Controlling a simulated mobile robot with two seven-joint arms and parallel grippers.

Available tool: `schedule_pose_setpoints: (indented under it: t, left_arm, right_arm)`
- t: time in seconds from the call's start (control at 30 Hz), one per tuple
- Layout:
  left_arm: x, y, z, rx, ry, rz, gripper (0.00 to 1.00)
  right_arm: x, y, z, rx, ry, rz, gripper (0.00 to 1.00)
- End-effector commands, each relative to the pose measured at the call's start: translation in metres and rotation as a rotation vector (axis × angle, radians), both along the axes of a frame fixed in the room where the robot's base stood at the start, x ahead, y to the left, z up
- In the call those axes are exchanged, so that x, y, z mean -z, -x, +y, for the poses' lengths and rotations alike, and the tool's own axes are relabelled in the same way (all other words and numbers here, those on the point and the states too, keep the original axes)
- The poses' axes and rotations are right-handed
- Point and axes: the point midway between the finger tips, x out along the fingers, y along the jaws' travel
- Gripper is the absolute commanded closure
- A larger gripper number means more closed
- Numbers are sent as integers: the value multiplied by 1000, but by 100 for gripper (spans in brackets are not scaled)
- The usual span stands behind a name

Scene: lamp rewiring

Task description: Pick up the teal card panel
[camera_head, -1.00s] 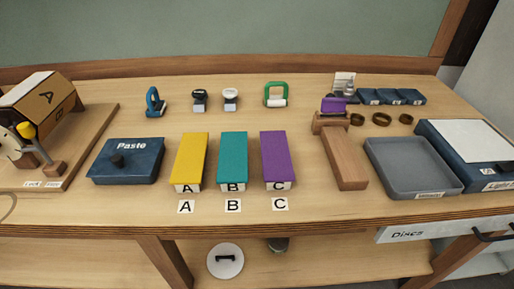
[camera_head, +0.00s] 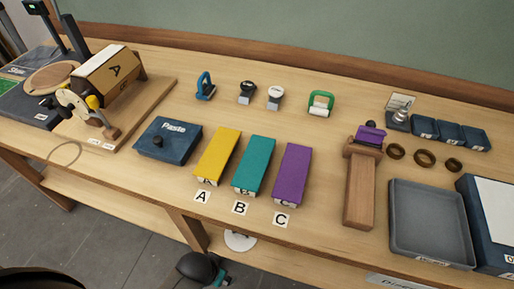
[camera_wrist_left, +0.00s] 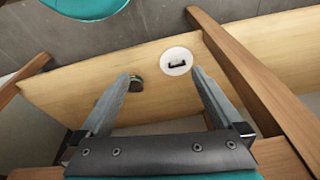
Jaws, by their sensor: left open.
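The teal card panel (camera_head: 254,165) is a flat-topped block on the bench, marked B at its front end. It lies between the yellow panel (camera_head: 218,155) and the purple panel (camera_head: 291,174), with narrow gaps on both sides. My left gripper (camera_wrist_left: 159,80) is open and empty in the left wrist view, over the lower shelf and away from the panel. Its fingers do not clearly show in the head view. My right gripper is in neither view.
The blue Paste box (camera_head: 168,140) stands left of the panels. A wooden tool (camera_head: 361,190) and a grey tray (camera_head: 430,222) lie to the right. Below the bench, a shelf (camera_wrist_left: 90,75) holds a white disc (camera_wrist_left: 177,61). The bench's front edge is just before the letter cards (camera_head: 240,208).

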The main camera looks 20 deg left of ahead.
Motion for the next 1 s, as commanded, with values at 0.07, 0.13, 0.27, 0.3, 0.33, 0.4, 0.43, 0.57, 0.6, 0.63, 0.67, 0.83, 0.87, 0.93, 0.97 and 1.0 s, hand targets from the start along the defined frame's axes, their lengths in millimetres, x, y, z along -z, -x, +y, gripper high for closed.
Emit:
schedule_pose_setpoints:
  t: [0.07, 0.13, 0.27, 0.3, 0.33, 0.4, 0.43, 0.57, 0.6, 0.63, 0.67, 0.83, 0.87, 0.93, 0.97, 1.0]
  left_arm:
    - [-48, -9, -2, -2, 3, -18, 0]
    - [-81, -14, -3, -3, 5, -27, 0]
    - [-140, -21, -6, -6, 11, -44, 0]
    - [-156, -23, -7, -8, 14, -49, 0]
    - [-168, -24, -8, -8, 17, -53, 0]
    - [-196, -27, -11, -7, 28, -62, 0]
    - [-209, -28, -13, -5, 34, -67, 0]
    - [-272, -45, -33, 17, 93, -94, 0]
    - [-281, -50, -41, 27, 115, -94, 0]
    - [-285, -54, -47, 34, 131, -92, 0]
    - [-289, -58, -52, 43, 145, -89, 0]
    - [-303, -82, -79, 87, 205, -66, 0]
    - [-305, -86, -84, 94, 213, -59, 0]
    - [-309, -97, -93, 112, 225, -40, 0]
    - [-311, -102, -96, 117, 229, -30, 0]
    - [-313, -108, -99, 123, 231, -17, 0]
  right_arm:
    - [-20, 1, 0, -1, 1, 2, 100]
    - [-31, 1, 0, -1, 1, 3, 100]
    - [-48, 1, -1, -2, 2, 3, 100]
    - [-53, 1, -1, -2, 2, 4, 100]
    - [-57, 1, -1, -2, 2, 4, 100]
    - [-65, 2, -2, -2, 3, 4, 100]
    - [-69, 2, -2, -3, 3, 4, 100]
    - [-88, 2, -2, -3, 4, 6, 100]
    - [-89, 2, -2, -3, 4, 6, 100]
    - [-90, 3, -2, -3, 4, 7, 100]
    - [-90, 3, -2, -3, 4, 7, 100]
    - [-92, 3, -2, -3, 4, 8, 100]
    - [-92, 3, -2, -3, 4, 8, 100]
    - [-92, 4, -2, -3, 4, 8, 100]
    - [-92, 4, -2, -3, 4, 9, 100]
    - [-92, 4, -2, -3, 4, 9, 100]
